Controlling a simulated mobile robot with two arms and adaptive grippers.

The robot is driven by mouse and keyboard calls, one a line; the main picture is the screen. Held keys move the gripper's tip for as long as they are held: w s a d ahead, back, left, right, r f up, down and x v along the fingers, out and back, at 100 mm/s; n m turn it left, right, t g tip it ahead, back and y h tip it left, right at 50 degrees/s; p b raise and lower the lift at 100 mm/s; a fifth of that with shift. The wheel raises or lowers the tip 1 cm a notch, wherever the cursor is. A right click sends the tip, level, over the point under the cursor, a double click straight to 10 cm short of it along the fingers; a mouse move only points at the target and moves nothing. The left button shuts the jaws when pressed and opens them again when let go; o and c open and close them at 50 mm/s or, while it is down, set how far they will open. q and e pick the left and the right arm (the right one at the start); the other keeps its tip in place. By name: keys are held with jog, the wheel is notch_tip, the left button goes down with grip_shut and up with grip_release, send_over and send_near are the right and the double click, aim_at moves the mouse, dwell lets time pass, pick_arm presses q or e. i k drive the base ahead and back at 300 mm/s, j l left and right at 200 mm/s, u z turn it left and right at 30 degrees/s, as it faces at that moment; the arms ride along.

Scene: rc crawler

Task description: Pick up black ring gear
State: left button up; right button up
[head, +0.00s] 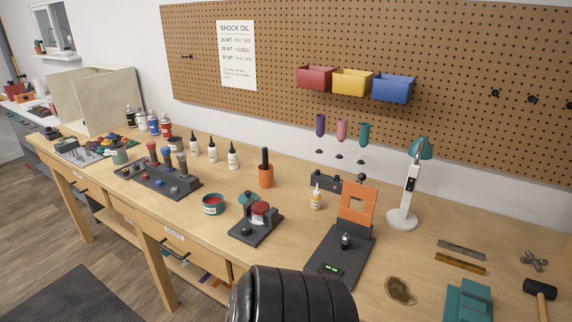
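I cannot pick out a black ring gear with certainty; the small parts on the bench are too small to tell. A dark plate stand with an orange upright frame (357,206) has a small dark part (345,241) on its base. A dark stand (256,229) left of it carries a round red-topped part (260,210). A dark tray (157,180) with several knobs and handles lies further left. Neither of my grippers is in view. A black rounded part at the bottom centre looks like my own arm and hides the bench edge there.
A white lamp (403,218), a teal block (469,301) and a black-headed hammer (540,289) stand or lie at the right. An orange cup (265,177), a teal tin (213,204) and several bottles stand mid-bench. The bench (430,240) has free room around the lamp.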

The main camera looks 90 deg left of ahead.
aim_at(260, 207)
jog(key=k+j+u, duration=0.1)
jog(key=u, duration=2.7)
jog(key=i+j+z, duration=0.25)
jog(key=j, duration=0.3)
jog(key=i+j+z, duration=0.15)
jog(key=i+j, duration=0.1)
jog(key=j, duration=0.05)
